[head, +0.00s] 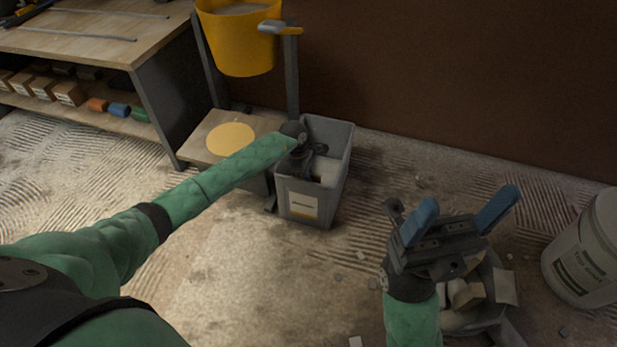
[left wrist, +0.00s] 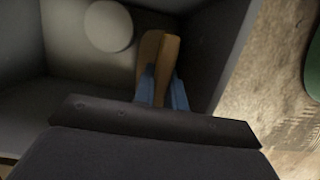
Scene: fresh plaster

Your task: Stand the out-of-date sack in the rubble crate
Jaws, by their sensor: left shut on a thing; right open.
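A grey open box (head: 302,204) with a white and yellow label stands on the floor; I cannot read the label. My left gripper (head: 305,165) reaches down into it from above. In the left wrist view its blue fingers (left wrist: 162,90) are shut on a narrow brown thing (left wrist: 160,55) inside grey walls. I cannot tell if this is the sack, as most of it is hidden. A pale round shape (left wrist: 108,26) shows beside it. My right gripper (head: 460,222) is open and empty, above a grey container of rubble (head: 478,322) that it partly hides.
A yellow bucket (head: 236,42) hangs on a stand behind the box, with a low board bearing a yellow disc (head: 231,139). A workbench (head: 90,35) is at the upper left. A pale tub (head: 590,255) stands at the right edge. Floor (head: 250,270) in front is mostly clear.

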